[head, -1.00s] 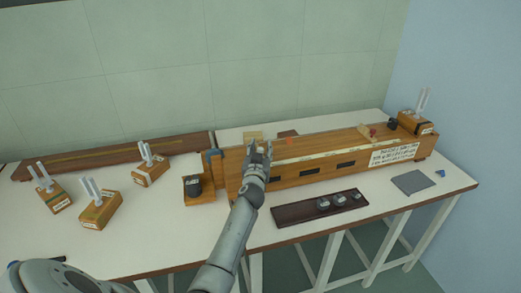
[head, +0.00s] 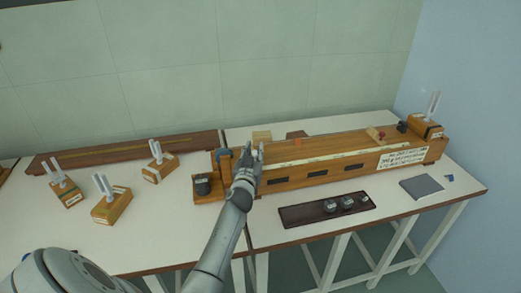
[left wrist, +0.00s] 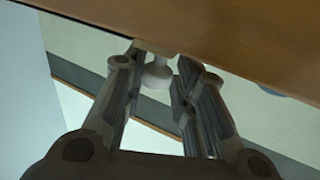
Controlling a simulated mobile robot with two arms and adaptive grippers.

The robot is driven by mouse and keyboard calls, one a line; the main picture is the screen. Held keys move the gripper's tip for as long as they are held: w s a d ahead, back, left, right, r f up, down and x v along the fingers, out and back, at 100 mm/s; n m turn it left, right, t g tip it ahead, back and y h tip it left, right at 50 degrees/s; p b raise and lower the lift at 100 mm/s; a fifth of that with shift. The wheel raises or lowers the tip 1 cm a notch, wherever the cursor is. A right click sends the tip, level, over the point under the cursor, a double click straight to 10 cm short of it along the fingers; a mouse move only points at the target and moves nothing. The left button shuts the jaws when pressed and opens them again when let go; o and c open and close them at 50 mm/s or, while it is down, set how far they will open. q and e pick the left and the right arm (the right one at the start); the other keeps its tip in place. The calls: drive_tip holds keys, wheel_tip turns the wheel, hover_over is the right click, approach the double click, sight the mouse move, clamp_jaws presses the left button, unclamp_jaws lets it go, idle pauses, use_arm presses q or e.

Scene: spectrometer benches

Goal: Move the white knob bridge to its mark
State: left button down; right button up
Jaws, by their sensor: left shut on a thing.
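The white knob bridge (left wrist: 158,74) shows in the left wrist view as a pale round knob under a thin light bar, against the edge of the wooden bench. My left gripper (left wrist: 158,82) is shut on it, one finger on each side of the knob. In the head view my left gripper (head: 250,158) is at the left part of the long wooden bench (head: 322,167) and hides the bridge. A small orange patch (head: 297,142) lies along the bench's back edge, right of the gripper; I cannot tell if it is the mark. My right gripper is in neither view.
A dark tray (head: 295,216) with round pieces lies in front. Several wooden blocks with white prongs (head: 111,205) stand left. A grey plate (head: 421,187) lies right.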

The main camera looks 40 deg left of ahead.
use_arm(q)
drive_tip(key=shift+d+f, duration=0.1)
drive_tip(key=shift+f, duration=0.05)
drive_tip(key=c, duration=1.3)
unclamp_jaws()
drive_tip(key=shift+s, duration=0.1)
drive_tip(key=v, duration=1.2)
